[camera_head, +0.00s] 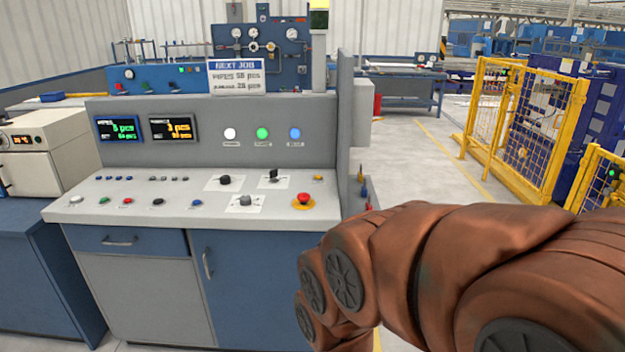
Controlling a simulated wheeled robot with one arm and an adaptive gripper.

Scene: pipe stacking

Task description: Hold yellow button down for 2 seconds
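A small yellow button (318,178) sits at the back right of the sloped light-grey control panel (270,187). It is small in the head view, and I cannot tell whether it is pressed. A red mushroom button (303,198) on a yellow base is nearer the front edge, below the yellow button in the picture. My brown arm comes in from the right and bends down in front of the console's right side. My gripper is not in view. Nothing of mine covers the yellow button.
Several buttons line the panel, with a black knob (224,180) and switches between. A grey upright back panel (210,140) holds two displays and three lamps. A side wall (346,125) bounds the console at right. Yellow fencing (515,115) stands farther right, across open floor.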

